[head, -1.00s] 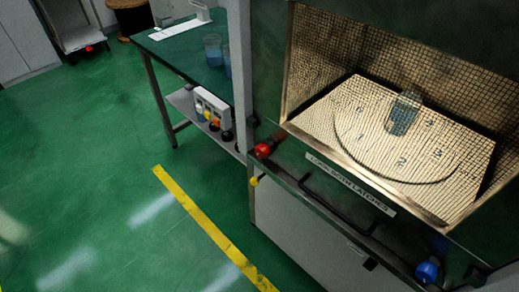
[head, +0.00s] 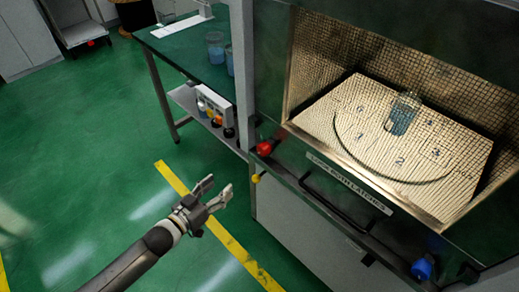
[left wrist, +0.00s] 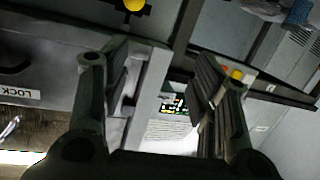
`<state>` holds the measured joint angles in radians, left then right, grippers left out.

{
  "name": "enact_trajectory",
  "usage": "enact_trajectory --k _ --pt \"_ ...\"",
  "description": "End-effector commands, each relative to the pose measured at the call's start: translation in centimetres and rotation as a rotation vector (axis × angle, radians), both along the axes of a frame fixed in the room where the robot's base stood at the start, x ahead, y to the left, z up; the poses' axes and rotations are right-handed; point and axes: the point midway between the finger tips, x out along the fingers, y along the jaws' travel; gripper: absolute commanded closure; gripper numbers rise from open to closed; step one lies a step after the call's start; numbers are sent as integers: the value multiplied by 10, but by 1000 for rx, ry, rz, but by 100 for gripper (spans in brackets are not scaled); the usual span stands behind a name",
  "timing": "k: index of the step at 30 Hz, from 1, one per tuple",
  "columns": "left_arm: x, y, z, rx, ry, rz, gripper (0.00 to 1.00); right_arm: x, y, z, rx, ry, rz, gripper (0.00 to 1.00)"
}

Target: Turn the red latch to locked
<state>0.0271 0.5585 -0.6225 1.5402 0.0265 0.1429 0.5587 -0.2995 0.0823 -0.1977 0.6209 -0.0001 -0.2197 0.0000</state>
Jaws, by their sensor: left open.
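The red latch (head: 265,148) sits at the left end of the front ledge of the chamber, below its opening. A blue latch (head: 422,268) sits at the right end of the ledge. A white label (head: 348,182) with dark lettering lies between them. My left gripper (head: 218,187) is open and empty, left of and below the red latch in the head view, apart from it. In the left wrist view the two fingers stand apart with nothing between them, and I cannot make out the red latch there. My right gripper is not in view.
A small yellow knob (head: 256,178) is below the red latch; a yellow knob also shows in the left wrist view (left wrist: 134,4). A dark handle bar (head: 340,208) runs along the front. A beaker (head: 402,112) stands inside the chamber. A green-topped table (head: 180,45) stands behind left. The green floor is open.

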Motion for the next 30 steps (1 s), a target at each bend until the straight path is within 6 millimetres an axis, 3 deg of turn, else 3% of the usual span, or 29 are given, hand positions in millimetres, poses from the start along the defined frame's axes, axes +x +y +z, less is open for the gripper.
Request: enact_trajectory --k 1,3,8,14,24,30 --pt "-1 -13 31 -35 -39 -49 45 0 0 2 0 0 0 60" --pt "-7 -29 62 -83 -75 -104 45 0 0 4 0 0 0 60" --pt "-18 -48 99 -147 -112 -180 45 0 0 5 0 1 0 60" --pt "-9 -61 107 -159 -120 -190 45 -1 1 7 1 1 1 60" --pt "35 -105 106 -157 -119 -190 45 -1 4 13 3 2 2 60" --pt "52 -121 105 -156 -119 -189 45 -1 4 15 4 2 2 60"
